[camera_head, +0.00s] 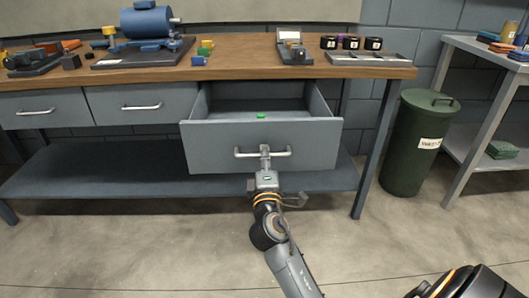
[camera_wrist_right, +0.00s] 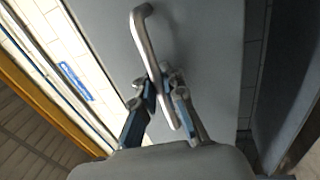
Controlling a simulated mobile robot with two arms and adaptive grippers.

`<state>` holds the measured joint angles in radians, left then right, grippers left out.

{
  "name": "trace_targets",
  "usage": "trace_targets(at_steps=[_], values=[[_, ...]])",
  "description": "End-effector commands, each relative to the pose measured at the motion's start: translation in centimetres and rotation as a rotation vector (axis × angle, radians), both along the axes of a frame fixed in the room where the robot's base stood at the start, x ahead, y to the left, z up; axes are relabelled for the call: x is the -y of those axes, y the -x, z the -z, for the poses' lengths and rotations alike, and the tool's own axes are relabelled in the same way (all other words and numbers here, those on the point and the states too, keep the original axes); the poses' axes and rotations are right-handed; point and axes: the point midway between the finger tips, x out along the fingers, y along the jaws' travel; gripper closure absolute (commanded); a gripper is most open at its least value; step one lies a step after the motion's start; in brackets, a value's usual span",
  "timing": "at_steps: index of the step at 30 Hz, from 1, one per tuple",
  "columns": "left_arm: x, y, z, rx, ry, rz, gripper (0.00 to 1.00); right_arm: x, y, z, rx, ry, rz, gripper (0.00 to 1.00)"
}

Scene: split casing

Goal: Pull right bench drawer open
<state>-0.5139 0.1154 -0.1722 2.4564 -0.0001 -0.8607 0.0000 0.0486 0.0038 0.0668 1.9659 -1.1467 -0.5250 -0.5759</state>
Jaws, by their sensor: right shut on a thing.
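The right bench drawer (camera_head: 215,150) is grey and stands pulled well out from under the wooden bench top. A small green block (camera_head: 261,116) shows inside it, near the front. Its bar handle (camera_head: 248,154) runs across the middle of the front panel. My right gripper (camera_head: 265,157) is shut on that handle. In the right wrist view the handle (camera_wrist_right: 146,45) passes between the two fingertips (camera_wrist_right: 168,88), with the drawer front (camera_wrist_right: 205,50) behind it. No left gripper shows in either view.
Two more drawers (camera_head: 40,108) (camera_head: 140,104) to the left are shut. A lower shelf (camera_head: 100,172) runs beneath. The bench top (camera_head: 230,69) holds a motor (camera_head: 146,22) and a parts tray (camera_head: 350,58). A green bin (camera_head: 412,150) stands right of the bench. The floor in front is clear.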

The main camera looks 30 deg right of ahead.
Motion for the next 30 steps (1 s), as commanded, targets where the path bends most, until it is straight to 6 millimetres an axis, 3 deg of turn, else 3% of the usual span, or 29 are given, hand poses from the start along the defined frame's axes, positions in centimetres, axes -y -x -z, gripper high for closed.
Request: trace_targets(at_steps=[15,16,18,26,30], values=[[-0.1,0.0,0.0,-0.003,-0.001,-0.001,0.60,-0.1,0.1,0.2,-0.004,-0.002,-0.001,1.00],[-0.1,0.0,0.0,-0.003,-0.001,-0.001,0.60,-0.1,0.1,0.2,-0.004,-0.002,-0.001,0.88],[-0.1,0.0,0.0,-0.002,-0.001,-0.001,0.60,-0.1,0.1,0.2,-0.003,-0.002,0.000,0.80],[0.0,-0.1,-0.2,0.002,0.001,-0.001,0.60,-0.2,0.2,0.1,-0.001,-0.001,0.000,0.80],[0.0,-0.1,-0.1,0.001,0.001,-0.001,0.60,-0.8,1.1,0.4,-0.003,-0.003,-0.001,0.80]])
